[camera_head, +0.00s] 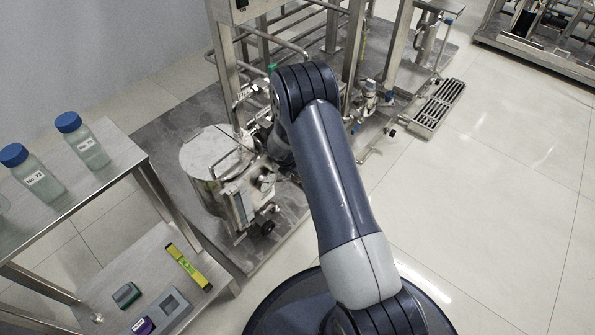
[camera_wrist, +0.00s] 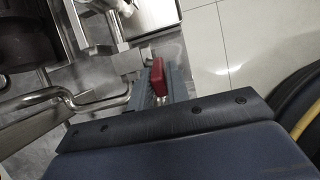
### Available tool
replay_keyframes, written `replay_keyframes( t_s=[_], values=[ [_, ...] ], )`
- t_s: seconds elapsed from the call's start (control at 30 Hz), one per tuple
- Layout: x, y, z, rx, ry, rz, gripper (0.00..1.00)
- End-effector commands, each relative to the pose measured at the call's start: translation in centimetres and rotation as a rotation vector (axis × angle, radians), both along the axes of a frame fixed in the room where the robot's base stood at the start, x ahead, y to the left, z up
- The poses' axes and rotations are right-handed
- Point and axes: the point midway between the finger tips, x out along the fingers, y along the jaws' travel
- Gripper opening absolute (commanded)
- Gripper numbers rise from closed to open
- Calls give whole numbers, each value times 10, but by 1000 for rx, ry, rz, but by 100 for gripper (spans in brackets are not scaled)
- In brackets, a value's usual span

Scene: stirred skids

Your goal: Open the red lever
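The red lever (camera_wrist: 158,73) shows in the wrist view as a short red grip just beyond the dark edge of my gripper's body. The grey fingers of my gripper (camera_wrist: 161,84) stand on both sides of it with almost no gap, shut on the lever. A bit of metal shows below the red part, between the fingers. In the head view my arm reaches forward to the skid, and its links hide the lever and the gripper. How far the lever is turned cannot be told.
A steel vessel (camera_head: 213,152) stands left of my arm on the skid. A bent steel pipe (camera_wrist: 70,97) runs left of the fingers. A steel shelf (camera_head: 100,178) with blue-capped bottles stands at the left. The tiled floor (camera_head: 480,200) at the right is clear.

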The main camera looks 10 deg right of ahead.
Motion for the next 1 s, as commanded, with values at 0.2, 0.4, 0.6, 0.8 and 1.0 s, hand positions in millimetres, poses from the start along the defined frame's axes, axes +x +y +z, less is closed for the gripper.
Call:
replay_keyframes(
  t_s=[0.2,0.4,0.6,0.8,1.0],
  values=[
    [1,0,0,0,-2,1,35],
    [1,0,1,1,-3,1,35],
    [-2,5,19,1,-5,2,35],
    [-11,18,58,1,-5,3,35],
    [-19,29,88,2,-4,2,35]
  ],
)
